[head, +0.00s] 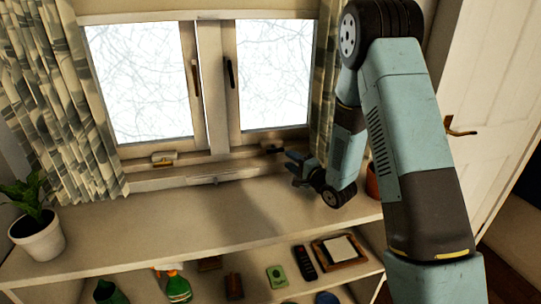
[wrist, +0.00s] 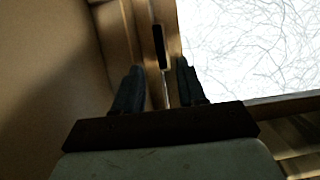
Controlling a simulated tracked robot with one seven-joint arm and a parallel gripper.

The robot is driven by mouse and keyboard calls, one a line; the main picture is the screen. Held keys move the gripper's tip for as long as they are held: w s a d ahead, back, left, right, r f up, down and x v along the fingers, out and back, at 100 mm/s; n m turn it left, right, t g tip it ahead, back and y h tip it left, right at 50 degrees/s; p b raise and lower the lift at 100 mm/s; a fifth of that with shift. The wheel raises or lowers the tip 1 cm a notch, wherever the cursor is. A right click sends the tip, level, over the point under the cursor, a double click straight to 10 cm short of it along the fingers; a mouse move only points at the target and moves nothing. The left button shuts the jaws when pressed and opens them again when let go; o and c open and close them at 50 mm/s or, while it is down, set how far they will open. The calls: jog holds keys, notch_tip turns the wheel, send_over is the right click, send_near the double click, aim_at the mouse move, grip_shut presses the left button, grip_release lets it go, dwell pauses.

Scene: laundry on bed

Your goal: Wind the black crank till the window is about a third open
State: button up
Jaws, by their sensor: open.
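The white-framed window (head: 216,120) has two panes side by side, and both look shut. The black crank (head: 268,150) is a small dark piece low on the right pane's frame.
Dark handles stand on the left pane (head: 196,78) and right pane (head: 230,75). A pale fitting (head: 165,158) sits below the left pane. The shelf top (head: 180,230) is mostly clear, with a potted plant (head: 38,235) at left. Curtains (head: 62,100) hang at both sides.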

aim_at(276, 151)
jog(key=x, duration=0.8)
jog(key=shift+s, duration=0.1)
grip_shut()
